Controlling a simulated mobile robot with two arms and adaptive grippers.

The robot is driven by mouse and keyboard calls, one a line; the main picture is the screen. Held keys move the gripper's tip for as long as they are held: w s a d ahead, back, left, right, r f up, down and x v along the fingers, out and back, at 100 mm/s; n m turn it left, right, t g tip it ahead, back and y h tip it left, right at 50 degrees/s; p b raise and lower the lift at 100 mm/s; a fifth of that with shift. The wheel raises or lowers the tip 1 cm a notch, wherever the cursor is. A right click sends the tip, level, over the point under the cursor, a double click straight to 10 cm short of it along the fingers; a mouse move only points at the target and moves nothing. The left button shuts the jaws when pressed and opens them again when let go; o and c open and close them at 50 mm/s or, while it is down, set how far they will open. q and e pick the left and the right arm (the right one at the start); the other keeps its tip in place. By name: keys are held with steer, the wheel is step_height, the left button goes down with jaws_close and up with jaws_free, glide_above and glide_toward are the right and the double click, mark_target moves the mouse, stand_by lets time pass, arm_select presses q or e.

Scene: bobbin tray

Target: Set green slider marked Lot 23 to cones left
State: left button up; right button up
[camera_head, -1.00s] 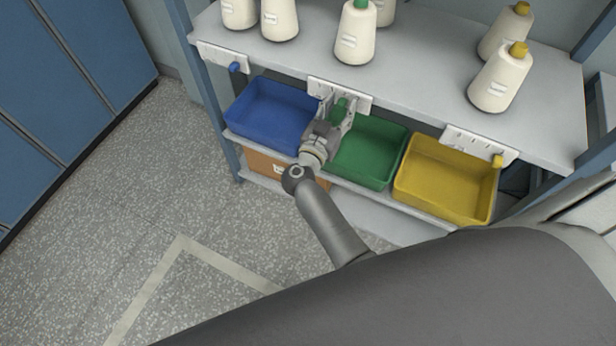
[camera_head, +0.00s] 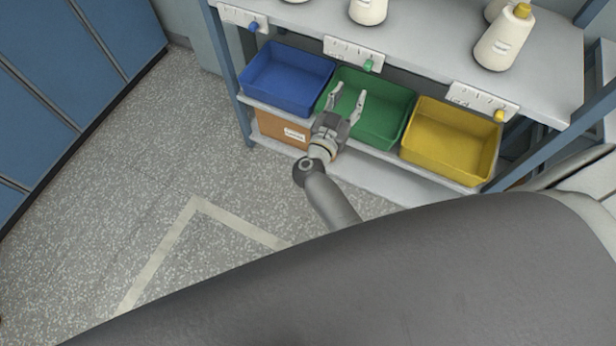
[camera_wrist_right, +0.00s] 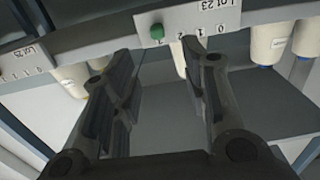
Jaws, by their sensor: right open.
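The green slider (camera_head: 368,66) is a small knob on a white label plate (camera_head: 346,51) on the shelf's front edge. It sits toward the plate's right end in the head view. In the right wrist view, the plate (camera_wrist_right: 235,18) reads Lot 23, and the green knob (camera_wrist_right: 156,32) is left of the printed digits; its exact setting is unclear. My right gripper (camera_head: 347,90) is open and empty, below and in front of the plate, over the green tray (camera_head: 398,125). It is apart from the knob. My left gripper is not in view.
A blue tray (camera_head: 262,87) and a yellow tray (camera_head: 420,138) flank the green one. Similar plates carry a blue knob (camera_head: 253,27) and a yellow knob (camera_head: 499,116). Cones (camera_head: 500,45) stand on the shelf above. A cardboard box (camera_head: 268,121) is below. The floor in front is clear.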

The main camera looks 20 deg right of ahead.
steer(key=s+a+f+n+t+y+b, duration=0.1)
steer(key=a+f+n+y, duration=0.3)
steer(key=f, duration=0.7)
steer(key=s+a+f+n+t+y+b, duration=0.1)
steer(key=a+f+n+y, duration=0.4)
steer(key=f, duration=0.7)
steer(key=shift+s+a+f+t+y+b, duration=0.3)
steer(key=shift+s+a+y+b, duration=0.4)
steer(key=shift+s+a+y, duration=0.4)
steer(key=shift+w+d, duration=0.1)
steer(key=shift+d, duration=0.15)
